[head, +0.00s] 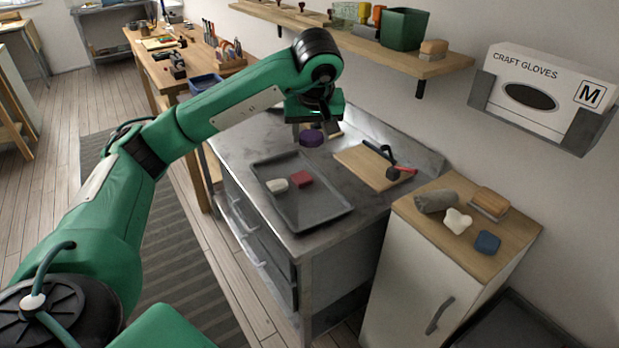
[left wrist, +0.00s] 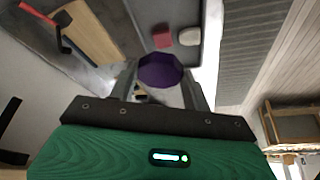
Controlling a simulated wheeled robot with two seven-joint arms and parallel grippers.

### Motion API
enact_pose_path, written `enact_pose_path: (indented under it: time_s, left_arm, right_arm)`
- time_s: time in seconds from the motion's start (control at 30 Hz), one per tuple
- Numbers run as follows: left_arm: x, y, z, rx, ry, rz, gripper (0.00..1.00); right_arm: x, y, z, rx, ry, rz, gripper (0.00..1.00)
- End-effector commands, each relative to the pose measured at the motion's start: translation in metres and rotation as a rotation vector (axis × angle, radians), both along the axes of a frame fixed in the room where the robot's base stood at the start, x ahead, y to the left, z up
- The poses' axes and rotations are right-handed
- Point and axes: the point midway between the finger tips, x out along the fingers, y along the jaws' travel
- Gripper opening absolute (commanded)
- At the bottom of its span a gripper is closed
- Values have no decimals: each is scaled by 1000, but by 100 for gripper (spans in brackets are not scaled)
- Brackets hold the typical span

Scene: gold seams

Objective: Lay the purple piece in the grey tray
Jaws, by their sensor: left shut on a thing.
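The purple piece (head: 311,138) is held in the air by my left gripper (head: 312,124), above the back part of the metal worktop. In the left wrist view the purple piece (left wrist: 160,71) sits between the two fingers of my left gripper (left wrist: 160,88), which is shut on it. The grey tray (head: 322,213) lies on the worktop in front of the gripper, nearer to me. In the tray are a white piece (head: 277,185) and a red piece (head: 302,179). My right gripper is not in view.
A wooden board (head: 362,170) with a black and red tool (head: 392,172) lies right of the tray. A wooden-topped cabinet (head: 515,242) to the right bears a grey roll (head: 436,201), a white piece (head: 457,220) and a blue piece (head: 488,242). A wall shelf (head: 440,66) is behind.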

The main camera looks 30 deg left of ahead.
Motion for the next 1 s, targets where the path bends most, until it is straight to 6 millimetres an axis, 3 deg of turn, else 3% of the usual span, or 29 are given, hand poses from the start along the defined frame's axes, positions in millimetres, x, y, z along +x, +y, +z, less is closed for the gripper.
enact_pose_path:
  time_s: [0.17,0.6,0.7,1.0]
  left_arm:
    - [-1,1,-15,1,3,1,24]
    - [-2,0,-128,1,6,1,24]
    - [-1,0,-145,0,3,0,24]
    - [-1,0,-170,0,1,0,24]
  right_arm:
    - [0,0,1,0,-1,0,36]
    - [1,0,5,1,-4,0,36]
    - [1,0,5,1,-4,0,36]
    - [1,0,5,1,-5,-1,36]
